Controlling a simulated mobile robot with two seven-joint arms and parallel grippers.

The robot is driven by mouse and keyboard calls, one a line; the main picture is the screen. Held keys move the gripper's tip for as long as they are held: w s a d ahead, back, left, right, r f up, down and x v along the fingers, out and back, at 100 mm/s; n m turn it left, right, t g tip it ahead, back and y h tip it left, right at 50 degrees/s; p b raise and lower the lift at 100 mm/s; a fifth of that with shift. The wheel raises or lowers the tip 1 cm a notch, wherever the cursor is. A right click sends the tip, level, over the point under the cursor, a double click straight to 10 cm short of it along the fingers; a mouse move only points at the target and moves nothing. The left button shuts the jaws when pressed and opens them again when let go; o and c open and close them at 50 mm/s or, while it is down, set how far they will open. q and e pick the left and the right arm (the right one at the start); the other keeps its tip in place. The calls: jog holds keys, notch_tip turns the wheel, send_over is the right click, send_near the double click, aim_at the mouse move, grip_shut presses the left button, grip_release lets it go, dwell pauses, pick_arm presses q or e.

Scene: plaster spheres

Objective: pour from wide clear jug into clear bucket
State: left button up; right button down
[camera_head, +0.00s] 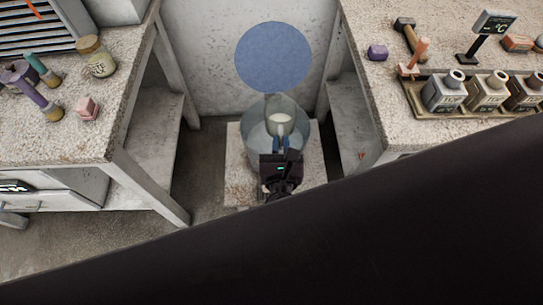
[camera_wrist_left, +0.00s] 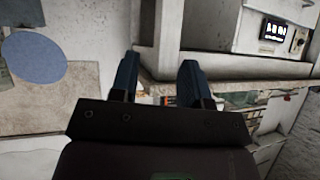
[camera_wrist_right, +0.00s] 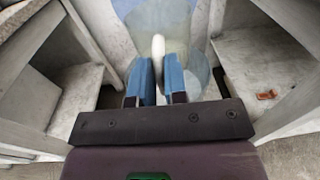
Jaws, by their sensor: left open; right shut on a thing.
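The clear bucket (camera_head: 254,142) stands on a low pale block in the middle of the head view. The wide clear jug (camera_head: 282,104) is over it, overlapping its far part in the picture. A pale white patch shows at the jug; whether this is its handle or contents is unclear. My right gripper (camera_head: 283,153) is shut on the jug from the near side. The right wrist view shows its blue fingers at a white upright part, with the clear jug (camera_wrist_right: 160,18) beyond. My left gripper (camera_wrist_left: 160,80) is open and empty, seen only in its wrist view.
The low block (camera_head: 240,183) stands between two stone-topped benches. The left bench (camera_head: 50,130) holds jars and a pink block (camera_head: 87,108). The right bench (camera_head: 370,120) holds a tray of bottles (camera_head: 408,97) and a hammer. A blue disc (camera_head: 273,57) is on the back wall.

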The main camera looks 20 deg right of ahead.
aim_at(280, 126)
pick_arm(q)
notch_tip(280, 126, up, 13)
jog(key=s+p, duration=0.1)
jog(key=p, duration=1.4)
jog(key=shift+a+f, duration=0.15)
jog(key=shift+a, duration=0.2)
pick_arm(e)
jog(key=shift+w+d+f+g+y, duration=0.15)
jog(key=shift+w+g+y, duration=0.55)
jog(key=shift+g, duration=1.35)
jog(key=shift+w+a+f+g+y, duration=0.15)
jog(key=shift+w+g+y, duration=0.6)
jog(key=shift+g, duration=1.35)
jog(key=shift+w+d+f+g+y, duration=0.2)
jog(key=shift+w+g+y, duration=0.5)
jog(key=shift+g, duration=1.35)
